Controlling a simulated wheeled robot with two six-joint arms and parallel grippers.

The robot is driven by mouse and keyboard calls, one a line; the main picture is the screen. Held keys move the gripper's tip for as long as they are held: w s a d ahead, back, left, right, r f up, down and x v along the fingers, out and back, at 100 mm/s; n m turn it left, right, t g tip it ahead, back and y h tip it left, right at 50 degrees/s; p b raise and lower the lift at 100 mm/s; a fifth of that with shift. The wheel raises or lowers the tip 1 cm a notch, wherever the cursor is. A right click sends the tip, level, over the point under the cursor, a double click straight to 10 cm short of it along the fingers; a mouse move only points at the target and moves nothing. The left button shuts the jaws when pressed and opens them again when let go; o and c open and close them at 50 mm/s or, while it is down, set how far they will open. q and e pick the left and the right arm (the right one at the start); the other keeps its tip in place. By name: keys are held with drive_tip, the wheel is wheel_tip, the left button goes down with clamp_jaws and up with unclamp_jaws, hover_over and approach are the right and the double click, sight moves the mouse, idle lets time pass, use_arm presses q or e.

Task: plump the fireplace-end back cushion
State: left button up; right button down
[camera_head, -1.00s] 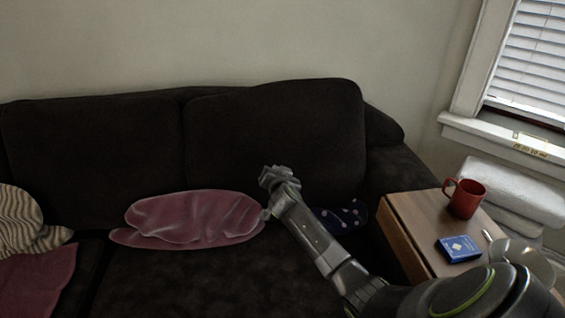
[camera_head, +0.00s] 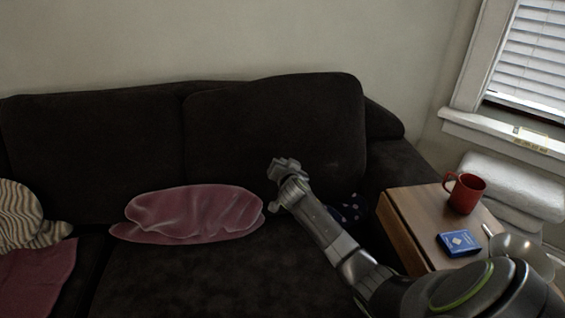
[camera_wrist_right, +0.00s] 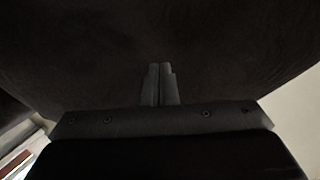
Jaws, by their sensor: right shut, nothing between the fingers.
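Two dark brown back cushions lean against the sofa back. The right back cushion (camera_head: 270,120) stands upright, its top right corner higher than the left back cushion (camera_head: 90,150). No fireplace is in view, so I cannot tell from it which end is meant. My right gripper (camera_head: 286,165) is at the lower front of the right cushion, shut and empty. In the right wrist view the two fingers (camera_wrist_right: 160,72) are together, with dark brown fabric (camera_wrist_right: 160,30) filling the view ahead. I cannot tell whether they touch it. My left gripper is not in view.
A crumpled pink pillow (camera_head: 190,214) lies on the seat left of my gripper. A dark dotted pillow (camera_head: 350,210) is partly hidden behind my arm. A wooden side table (camera_head: 402,207) at right holds a red mug (camera_head: 466,195), a blue box (camera_head: 458,244) and a bowl (camera_head: 525,252).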

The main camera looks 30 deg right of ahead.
drive_tip(key=shift+w+d+f, duration=0.1)
drive_tip(key=shift+w+d, duration=0.1)
drive_tip(key=shift+w, duration=0.25)
drive_tip(key=shift+d, duration=0.1)
drive_tip(key=s+d, duration=0.1)
drive_tip(key=s+d+p, duration=0.1)
drive_tip(key=s+d, duration=0.1)
drive_tip(key=shift+s+d+r, duration=0.15)
drive_tip(key=shift+d+r, duration=0.1)
drive_tip(key=shift+d, duration=0.05)
drive_tip(key=shift+s+d+p, duration=0.7)
drive_tip(key=shift+s+d, duration=0.8)
drive_tip(key=shift+d, duration=0.15)
drive_tip(key=shift+w, duration=0.15)
